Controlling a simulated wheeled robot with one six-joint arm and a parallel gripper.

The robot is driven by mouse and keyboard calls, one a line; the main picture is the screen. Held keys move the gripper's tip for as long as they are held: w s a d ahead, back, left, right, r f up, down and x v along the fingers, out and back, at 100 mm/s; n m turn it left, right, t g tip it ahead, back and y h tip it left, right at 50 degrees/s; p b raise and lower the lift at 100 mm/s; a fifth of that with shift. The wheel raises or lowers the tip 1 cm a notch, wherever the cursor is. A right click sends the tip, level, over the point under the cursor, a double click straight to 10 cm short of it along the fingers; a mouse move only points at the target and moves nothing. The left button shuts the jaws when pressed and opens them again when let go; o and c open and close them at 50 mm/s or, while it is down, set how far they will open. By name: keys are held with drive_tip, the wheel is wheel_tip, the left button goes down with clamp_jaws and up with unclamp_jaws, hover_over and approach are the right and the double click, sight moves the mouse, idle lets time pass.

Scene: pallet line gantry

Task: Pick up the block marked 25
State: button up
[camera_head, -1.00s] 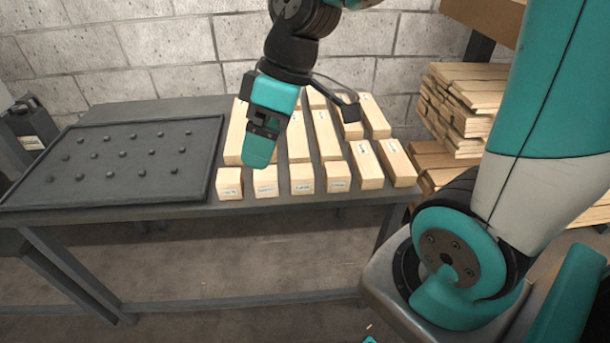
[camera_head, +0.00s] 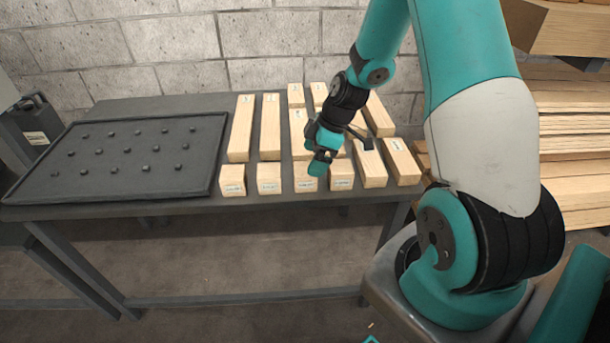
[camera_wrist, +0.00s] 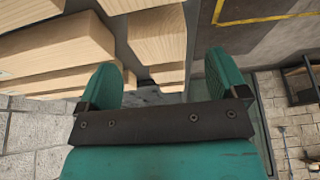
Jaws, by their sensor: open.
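Several pale wooden blocks stand and lie in rows on the dark table; their small labels are too small to read, so I cannot tell which is marked 25. In the head view, short blocks line the front edge, including a left one (camera_head: 232,181) and a right one (camera_head: 341,178). Longer blocks lie behind and to the right, such as this one (camera_head: 242,130). My gripper (camera_head: 318,168) is above the front middle blocks and hides part of them. In the wrist view, its teal fingers (camera_wrist: 162,78) are apart, with nothing held between them; wooden blocks (camera_wrist: 158,36) lie beyond them.
A black tray with small pegs (camera_head: 120,185) fills the left of the table (camera_head: 160,107). A block wall (camera_head: 170,45) stands close behind. Stacked planks (camera_head: 570,145) are at the right. Blocks stand close together, with narrow gaps.

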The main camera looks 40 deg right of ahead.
sight(305, 168)
drive_tip(key=p+x, duration=0.1)
drive_tip(key=x, duration=0.5)
drive_tip(key=shift+w+a+f, duration=0.15)
drive_tip(key=shift+a+f, duration=0.1)
drive_tip(key=c, duration=1)
